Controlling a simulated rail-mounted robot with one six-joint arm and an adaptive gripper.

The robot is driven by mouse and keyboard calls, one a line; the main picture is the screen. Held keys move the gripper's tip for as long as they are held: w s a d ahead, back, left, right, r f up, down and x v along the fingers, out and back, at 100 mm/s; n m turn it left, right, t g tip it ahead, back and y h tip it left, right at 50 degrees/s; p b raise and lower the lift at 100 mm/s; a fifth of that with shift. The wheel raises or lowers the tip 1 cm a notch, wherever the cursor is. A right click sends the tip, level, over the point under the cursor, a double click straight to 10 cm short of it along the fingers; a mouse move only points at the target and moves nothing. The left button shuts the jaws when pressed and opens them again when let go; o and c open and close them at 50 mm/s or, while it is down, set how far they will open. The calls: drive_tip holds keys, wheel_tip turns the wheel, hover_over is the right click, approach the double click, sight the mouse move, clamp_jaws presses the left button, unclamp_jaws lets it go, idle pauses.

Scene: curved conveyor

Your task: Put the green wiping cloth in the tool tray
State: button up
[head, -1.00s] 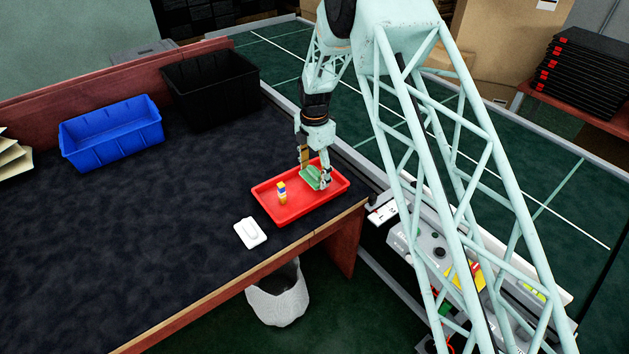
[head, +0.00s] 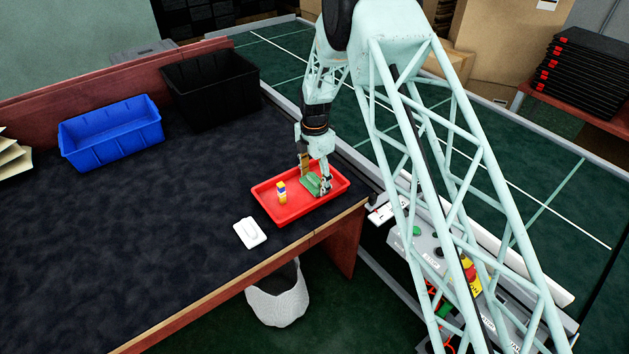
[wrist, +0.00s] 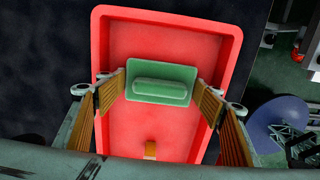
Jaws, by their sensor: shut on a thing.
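The green wiping cloth (head: 311,185) is a flat green block with a raised ridge on top. It also shows in the wrist view (wrist: 160,83), between my gripper's two fingers. My gripper (head: 315,181) is shut on it, one finger at each short end. The tool tray (head: 290,218) is red and shallow and lies on the dark bench; in the wrist view its rim (wrist: 165,17) surrounds the cloth. The cloth is inside the tray's outline, low over its right part. I cannot tell whether it touches the tray floor.
A small yellow, white and blue item (head: 282,192) stands in the tray's left part. A white object (head: 250,232) lies on the bench in front of the tray. A blue bin (head: 110,135) and a black bin (head: 210,90) stand behind.

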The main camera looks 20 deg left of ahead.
sight(315, 177)
drive_tip(key=o, duration=0.6)
drive_tip(key=shift+o, duration=0.2)
drive_tip(key=shift+r, duration=0.15)
wheel_tip(315, 177, up, 12)
drive_tip(key=p, duration=0.1)
idle(0.8)
idle(0.4)
